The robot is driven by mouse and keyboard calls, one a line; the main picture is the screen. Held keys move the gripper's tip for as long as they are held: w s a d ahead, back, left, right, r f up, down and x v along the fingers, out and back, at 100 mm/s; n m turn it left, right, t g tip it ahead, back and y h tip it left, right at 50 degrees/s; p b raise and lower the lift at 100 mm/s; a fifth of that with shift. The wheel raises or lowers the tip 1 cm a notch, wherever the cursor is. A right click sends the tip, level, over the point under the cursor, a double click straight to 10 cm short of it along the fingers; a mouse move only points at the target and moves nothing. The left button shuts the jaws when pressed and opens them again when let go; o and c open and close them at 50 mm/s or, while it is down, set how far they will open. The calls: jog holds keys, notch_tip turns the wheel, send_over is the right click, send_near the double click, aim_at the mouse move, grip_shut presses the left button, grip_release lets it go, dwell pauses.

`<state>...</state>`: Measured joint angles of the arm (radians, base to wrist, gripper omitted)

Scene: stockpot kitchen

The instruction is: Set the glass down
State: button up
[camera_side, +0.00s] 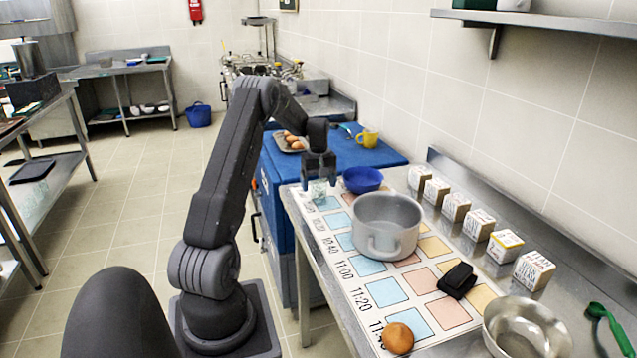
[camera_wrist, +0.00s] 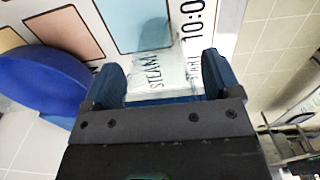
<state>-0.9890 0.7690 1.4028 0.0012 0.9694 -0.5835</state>
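The glass (camera_side: 317,191) is small and clear, at the far left end of the printed mat (camera_side: 404,261) on the steel table. My gripper (camera_side: 319,172) is directly above it, pointing down. In the wrist view the glass (camera_wrist: 160,72) sits between the two blue fingers (camera_wrist: 166,82), which appear to touch it on both sides. The lettering "STEAM" shows on or through it. I cannot tell whether its base touches the mat or is slightly above it.
A blue bowl (camera_side: 362,179) stands close right of the glass, and a grey pot (camera_side: 386,226) nearer the camera. White boxes (camera_side: 455,206) line the wall side. A black object (camera_side: 457,280), brown bun (camera_side: 397,338) and metal bowl (camera_side: 526,329) lie nearer.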

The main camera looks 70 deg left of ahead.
notch_tip(320, 180, up, 12)
jog(key=w+d+r+m+t+y, duration=0.15)
jog(key=d+r, duration=0.25)
jog(key=d, duration=0.4)
jog(key=w+d+r+m+h, duration=0.1)
jog(key=w+d+r+m, duration=0.2)
jog(key=d, duration=0.4)
jog(key=s+d+r+m, duration=0.2)
jog(key=d+r+m, duration=0.2)
jog(key=d, duration=0.8)
jog(key=s+d+f+m+t, duration=0.1)
jog(key=s+d+m, duration=0.2)
jog(key=s+d, duration=0.2)
jog(key=s+d+f+m+t, duration=0.1)
jog(key=s+d+m, duration=0.2)
jog(key=s+d, duration=0.2)
jog(key=s+d+f+m+t, duration=0.2)
jog(key=s+d, duration=0.3)
jog(key=d, duration=0.4)
jog(key=shift+m, duration=0.75)
